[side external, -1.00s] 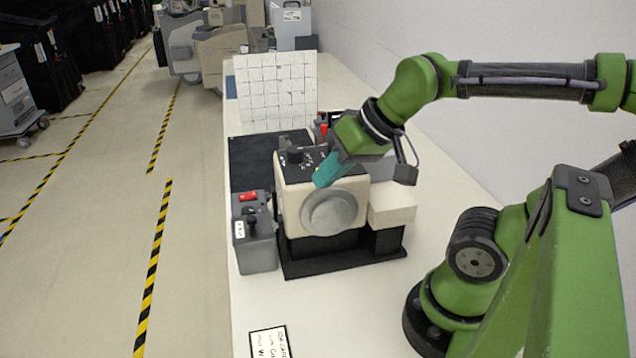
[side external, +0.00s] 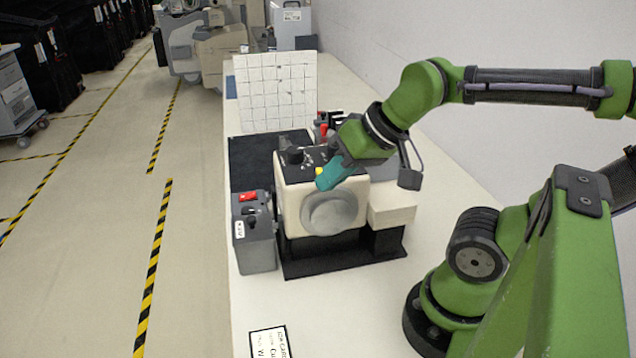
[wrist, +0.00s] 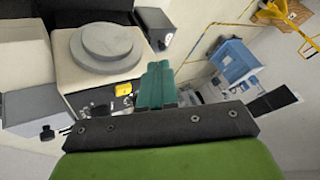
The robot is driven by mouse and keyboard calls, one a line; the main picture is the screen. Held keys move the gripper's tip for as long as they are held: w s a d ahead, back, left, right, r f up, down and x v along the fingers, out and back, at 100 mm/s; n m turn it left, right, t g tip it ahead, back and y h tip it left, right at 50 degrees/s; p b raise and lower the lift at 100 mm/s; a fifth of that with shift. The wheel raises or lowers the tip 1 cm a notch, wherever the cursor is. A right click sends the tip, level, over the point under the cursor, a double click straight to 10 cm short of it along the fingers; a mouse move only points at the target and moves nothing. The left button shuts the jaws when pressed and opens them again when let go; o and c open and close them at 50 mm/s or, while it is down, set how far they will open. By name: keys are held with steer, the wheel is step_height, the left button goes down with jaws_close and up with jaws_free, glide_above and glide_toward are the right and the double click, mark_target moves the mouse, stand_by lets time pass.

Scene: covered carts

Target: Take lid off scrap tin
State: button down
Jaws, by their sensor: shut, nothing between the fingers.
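My gripper (side external: 323,184), with teal fingers, is shut and empty at the top front edge of a beige machine, just above its round grey disc. In the wrist view the shut fingers (wrist: 158,70) point past the machine's edge. A small grey box (side external: 255,243) with a white label stands left of the machine, apart from my gripper. It has a dark knob and a red part on top; the label is too small to read. It also shows in the wrist view (wrist: 151,20). I cannot tell for sure which object is the scrap tin or its lid.
The beige machine (side external: 295,205) stands on a black base, with a yellow button (wrist: 123,91) on its dark panel. A white gridded board (side external: 276,90) stands behind. A white block (side external: 393,204) is at its right. A card (side external: 270,343) lies on the clear front tabletop.

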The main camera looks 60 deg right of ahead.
steer(key=c, duration=0.9)
jaws_free()
steer(key=shift+f, duration=0.1)
step_height(320, 180, up, 3)
steer(key=m+g+h, duration=0.2)
steer(key=g, duration=0.5)
glide_above(251, 217)
step_height(251, 217, down, 17)
steer(key=shift+r, duration=0.15)
